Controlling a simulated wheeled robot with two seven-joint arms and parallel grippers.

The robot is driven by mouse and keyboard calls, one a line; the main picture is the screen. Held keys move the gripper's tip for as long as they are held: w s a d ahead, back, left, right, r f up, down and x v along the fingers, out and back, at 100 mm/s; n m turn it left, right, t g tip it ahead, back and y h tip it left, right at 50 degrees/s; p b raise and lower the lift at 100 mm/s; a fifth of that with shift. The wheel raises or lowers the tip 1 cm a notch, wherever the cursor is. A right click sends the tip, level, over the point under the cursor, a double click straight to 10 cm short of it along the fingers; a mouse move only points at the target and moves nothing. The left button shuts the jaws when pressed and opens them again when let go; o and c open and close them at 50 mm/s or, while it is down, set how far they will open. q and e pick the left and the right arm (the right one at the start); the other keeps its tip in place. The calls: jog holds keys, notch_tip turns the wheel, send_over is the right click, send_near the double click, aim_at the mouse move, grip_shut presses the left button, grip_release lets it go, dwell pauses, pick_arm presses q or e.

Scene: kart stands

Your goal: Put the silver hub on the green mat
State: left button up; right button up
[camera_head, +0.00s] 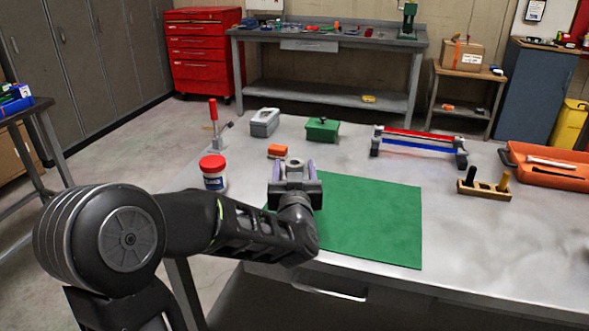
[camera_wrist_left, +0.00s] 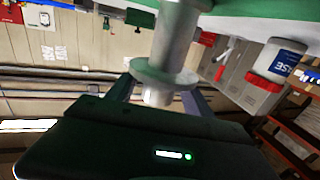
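The silver hub (camera_head: 294,164) shows between the fingers of my left gripper (camera_head: 294,171) in the head view. In the left wrist view, the hub (camera_wrist_left: 172,45) is a grey shaft with a wide round flange and a short stub. The fingers of my left gripper (camera_wrist_left: 160,90) meet the flange from both sides and look shut on it. The green mat (camera_head: 375,220) lies flat on the grey table; my left gripper is over its far left corner. The hub's other end and its height above the surface are hidden. My right gripper is not in view.
A white tub with a red lid (camera_head: 213,172) stands left of the gripper. An orange block (camera_head: 278,151), a grey case (camera_head: 265,122) and a green box (camera_head: 322,130) are behind. A red-blue rack (camera_head: 418,142), a wooden holder (camera_head: 483,191) and an orange tray (camera_head: 548,173) stand right. Most of the mat is clear.

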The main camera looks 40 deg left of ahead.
pick_arm(q)
jog(key=shift+r, duration=0.1)
jog(key=shift+r, duration=0.15)
jog(key=shift+s+d, duration=0.2)
jog(key=shift+s, duration=0.05)
jog(key=b+v, duration=0.2)
jog(key=v, duration=0.1)
jog(key=b+v, duration=0.2)
jog(key=v, duration=0.1)
jog(key=b+v, duration=0.2)
jog(key=v, duration=0.2)
jog(key=shift+s+f, duration=0.1)
jog(key=shift+f, duration=0.25)
jog(key=shift+s+d+r+b, duration=0.25)
jog(key=shift+s+d+b, duration=0.25)
jog(key=shift+b, duration=0.3)
